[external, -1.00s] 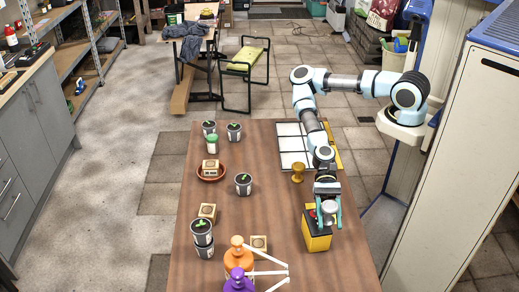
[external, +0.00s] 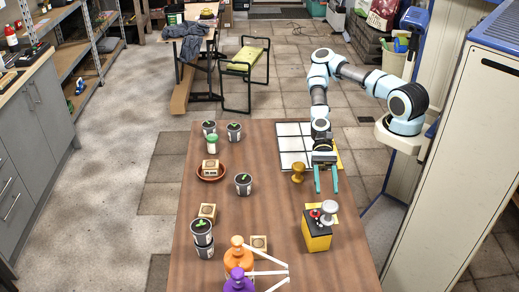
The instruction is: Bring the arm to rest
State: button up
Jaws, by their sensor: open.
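My gripper (external: 327,181) is open and empty in the external view. It hangs above the table (external: 270,205), near the front edge of the white tiled panel (external: 292,155), with its teal fingers apart. My arm reaches in from the right and bends down at the wrist. A yellow and black box (external: 317,235) stands on the table nearer the camera, apart from my gripper. A grey-white knob (external: 328,207) and a red part (external: 315,214) show on its top.
A gold stamp-like piece (external: 298,172) stands close to the left of my gripper. Black cups with green tops, a brown bowl (external: 211,173), wooden blocks, and orange (external: 238,257) and purple (external: 239,282) containers stand at left and front.

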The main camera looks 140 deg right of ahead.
jog(key=s+a+f+n+g, duration=0.1)
jog(key=a+n+g, duration=0.1)
jog(key=s+a+f+n+g+p, duration=0.1)
jog(key=s+a+f+g, duration=0.1)
jog(key=s+a+f+n+g+p, duration=0.1)
jog(key=a+n, duration=0.1)
jog(key=shift+s+a+f+n+g, duration=0.2)
jog(key=shift+s+f+n+g, duration=0.1)
jog(key=shift+s+f+g, duration=0.1)
jog(key=s+n+g, duration=0.1)
jog(key=s+f+n+g+p, duration=0.1)
jog(key=s, duration=0.1)
jog(key=s+a+f+n+g+h, duration=0.1)
jog(key=shift+s+n, duration=0.15)
jog(key=shift+n, duration=0.25)
jog(key=s+n+g, duration=0.1)
jog(key=s+d+n+g+h+p, duration=0.1)
jog(key=s+n+g+h, duration=0.1)
jog(key=shift+d+r+n+p, duration=0.15)
jog(key=shift+d+n+p, duration=0.2)
jog(key=shift+n+p, duration=0.05)
jog(key=w+d+r+n+t+h+p, duration=0.1)
jog(key=r+n+h+p, duration=0.1)
jog(key=r+n, duration=0.4)
jog(key=w+d+r+n+h+p, duration=0.1)
jog(key=r+n+h, duration=0.4)
jog(key=r, duration=1.1)
jog(key=shift+w+d+r+n+t+p, duration=0.25)
jog(key=shift+w+r+n+t+p, duration=0.15)
jog(key=shift+w+n+p, duration=0.65)
